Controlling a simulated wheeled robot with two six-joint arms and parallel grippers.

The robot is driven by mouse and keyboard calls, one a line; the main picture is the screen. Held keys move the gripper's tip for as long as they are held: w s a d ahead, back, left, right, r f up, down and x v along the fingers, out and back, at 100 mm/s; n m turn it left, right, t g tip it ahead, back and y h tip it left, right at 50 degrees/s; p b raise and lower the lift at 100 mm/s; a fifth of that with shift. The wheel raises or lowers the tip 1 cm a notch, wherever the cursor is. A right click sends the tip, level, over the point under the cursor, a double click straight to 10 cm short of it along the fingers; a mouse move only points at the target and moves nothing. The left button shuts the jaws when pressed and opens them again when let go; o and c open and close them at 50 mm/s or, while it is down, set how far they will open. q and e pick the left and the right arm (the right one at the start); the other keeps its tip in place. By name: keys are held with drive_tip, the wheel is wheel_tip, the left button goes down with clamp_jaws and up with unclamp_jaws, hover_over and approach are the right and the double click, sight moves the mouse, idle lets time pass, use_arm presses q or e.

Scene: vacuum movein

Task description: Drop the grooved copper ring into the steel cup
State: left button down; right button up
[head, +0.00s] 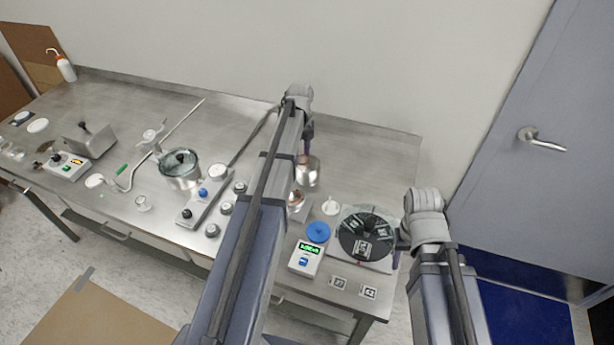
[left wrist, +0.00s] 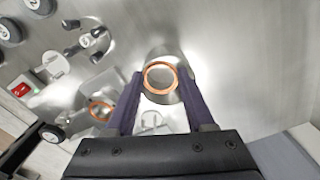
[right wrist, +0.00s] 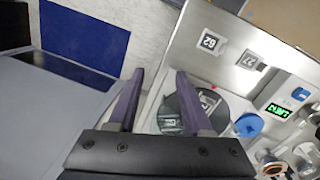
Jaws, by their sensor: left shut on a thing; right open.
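My left gripper (head: 308,143) points down over the steel cup (head: 307,174) on the bench. In the left wrist view its two fingers (left wrist: 162,82) are shut on a copper ring (left wrist: 160,77), one finger on each side. The ring lies over the mouth of the cup (left wrist: 165,56); its height above the rim is hard to tell, and I cannot make out its groove. A second copper ring-like piece (left wrist: 100,110) sits on a block to the left. My right gripper (head: 398,248) is open and empty, beside the black round plate.
The black round plate (head: 366,236) stands at the bench's right front. A blue disc (head: 318,232), a white readout box (head: 306,258) and two marker tags (head: 338,282) lie near it. A lidded pot (head: 180,168) and a knobbed panel (head: 204,202) stand left of my left arm.

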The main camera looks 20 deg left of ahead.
use_arm(q)
drive_tip(key=shift+c, duration=0.9)
unclamp_jaws()
drive_tip(key=shift+r, duration=0.1)
wheel_tip(320, 180, up, 8)
drive_tip(key=p, duration=0.8)
drive_tip(key=shift+f, duration=0.25)
drive_tip(key=s+d+f+n+b, duration=0.2)
drive_tip(key=s+d+n, duration=0.7)
drive_tip(key=s+d, duration=0.3)
drive_tip(key=s+d+f+n+y+b, duration=0.1)
drive_tip(key=s+d+f+n+b, duration=0.1)
drive_tip(key=s+d+n, duration=0.7)
drive_tip(key=s+d+b, duration=0.1)
drive_tip(key=s+d, duration=0.2)
drive_tip(key=d, duration=0.3)
drive_tip(key=shift+s+f, duration=0.35)
drive_tip(key=shift+f, duration=0.05)
